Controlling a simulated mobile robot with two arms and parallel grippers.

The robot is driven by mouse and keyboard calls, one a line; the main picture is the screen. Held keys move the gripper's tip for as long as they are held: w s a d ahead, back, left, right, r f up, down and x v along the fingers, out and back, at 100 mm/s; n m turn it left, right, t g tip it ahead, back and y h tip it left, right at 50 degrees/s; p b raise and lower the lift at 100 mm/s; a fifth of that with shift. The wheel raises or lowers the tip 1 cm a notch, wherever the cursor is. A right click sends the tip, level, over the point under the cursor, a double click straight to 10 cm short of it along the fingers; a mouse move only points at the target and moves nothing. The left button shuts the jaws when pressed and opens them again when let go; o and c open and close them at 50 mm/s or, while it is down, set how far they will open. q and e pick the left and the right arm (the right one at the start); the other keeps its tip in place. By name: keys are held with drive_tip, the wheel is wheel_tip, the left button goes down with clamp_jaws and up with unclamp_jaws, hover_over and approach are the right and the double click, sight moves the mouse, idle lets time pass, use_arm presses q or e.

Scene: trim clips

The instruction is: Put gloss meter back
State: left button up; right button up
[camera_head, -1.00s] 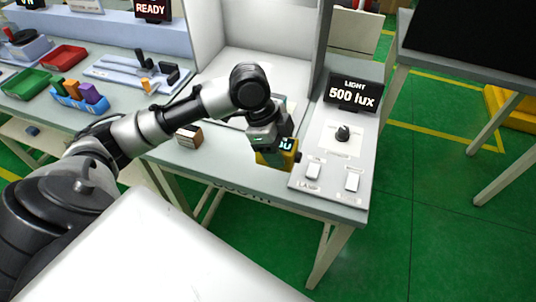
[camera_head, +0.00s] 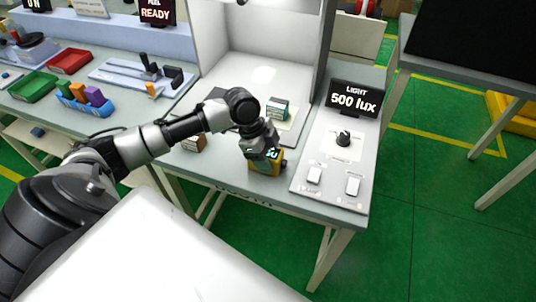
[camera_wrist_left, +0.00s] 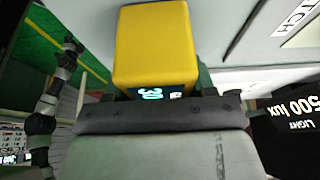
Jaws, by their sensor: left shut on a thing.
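The gloss meter (camera_head: 268,166) is a yellow box with a dark screen showing lit digits. It also shows in the left wrist view (camera_wrist_left: 152,45), where its yellow body sticks out from the jaws. My left gripper (camera_head: 262,148) is shut on the gloss meter, at the front edge of the booth table (camera_head: 236,172). I cannot tell whether the meter touches the table top. My right gripper is in neither view.
A small brown-and-white block (camera_head: 194,143) is left of the gripper. A green-and-white box (camera_head: 277,108) sits on a pale panel behind it. The light control panel (camera_head: 333,160) with its 500 lux display (camera_head: 353,98) stands to the right. Small coloured bins line the left bench.

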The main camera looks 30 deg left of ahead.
use_arm(q)
drive_tip(key=shift+f, duration=0.1)
drive_tip(key=o, duration=1)
drive_tip(key=shift+c, duration=0.2)
drive_tip(key=shift+o, duration=0.4)
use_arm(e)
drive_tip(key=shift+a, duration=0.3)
use_arm(q)
drive_tip(key=b+v, duration=0.1)
drive_tip(key=v, duration=1.1)
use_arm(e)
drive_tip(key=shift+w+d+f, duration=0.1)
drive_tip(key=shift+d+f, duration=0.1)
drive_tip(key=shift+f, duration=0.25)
